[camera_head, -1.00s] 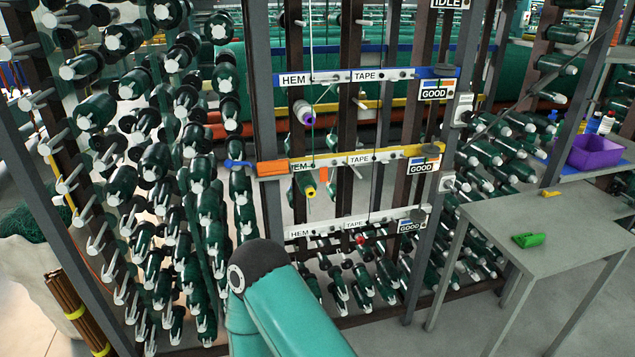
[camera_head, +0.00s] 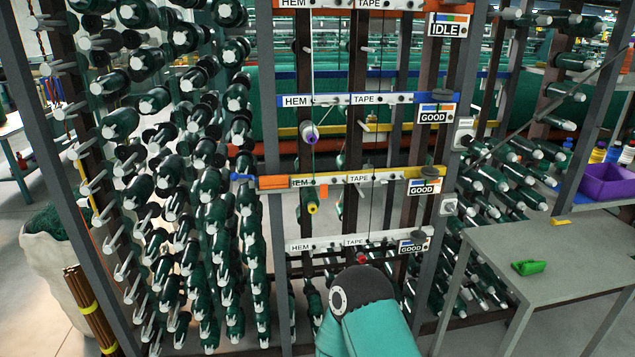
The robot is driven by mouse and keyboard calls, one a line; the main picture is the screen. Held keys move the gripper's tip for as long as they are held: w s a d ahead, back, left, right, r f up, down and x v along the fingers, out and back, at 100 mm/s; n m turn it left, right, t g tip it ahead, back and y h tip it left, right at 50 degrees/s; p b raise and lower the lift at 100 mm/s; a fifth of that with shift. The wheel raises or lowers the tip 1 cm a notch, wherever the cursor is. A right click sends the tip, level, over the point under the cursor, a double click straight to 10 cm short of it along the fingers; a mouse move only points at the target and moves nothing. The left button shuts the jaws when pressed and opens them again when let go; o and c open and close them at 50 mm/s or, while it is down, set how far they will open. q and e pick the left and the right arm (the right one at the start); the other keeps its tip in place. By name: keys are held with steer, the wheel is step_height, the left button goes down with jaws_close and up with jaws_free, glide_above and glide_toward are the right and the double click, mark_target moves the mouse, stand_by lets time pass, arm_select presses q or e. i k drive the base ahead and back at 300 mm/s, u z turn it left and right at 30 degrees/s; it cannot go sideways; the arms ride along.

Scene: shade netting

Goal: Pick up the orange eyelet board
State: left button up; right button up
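An orange board (camera_head: 400,5) with HEM and TAPE labels runs across the rack at the top edge of the head view, partly cut off. An IDLE sign (camera_head: 449,30) hangs at its right. A short orange block (camera_head: 272,183) sits at the left end of the yellow board. A teal link of my arm (camera_head: 370,325) with a dark round joint rises from the bottom centre, in front of the rack's lower part. Neither gripper shows, so their fingers cannot be seen.
Blue (camera_head: 345,99), yellow (camera_head: 340,180) and white (camera_head: 300,245) boards cross the rack below, each with a GOOD sign. Green spools on pegs crowd both sides. A grey table (camera_head: 590,255) with a green item (camera_head: 529,267) and a purple bin (camera_head: 607,183) stand at right.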

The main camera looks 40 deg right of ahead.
mark_target(275, 181)
steer(key=z, duration=0.5)
steer(key=i, duration=1)
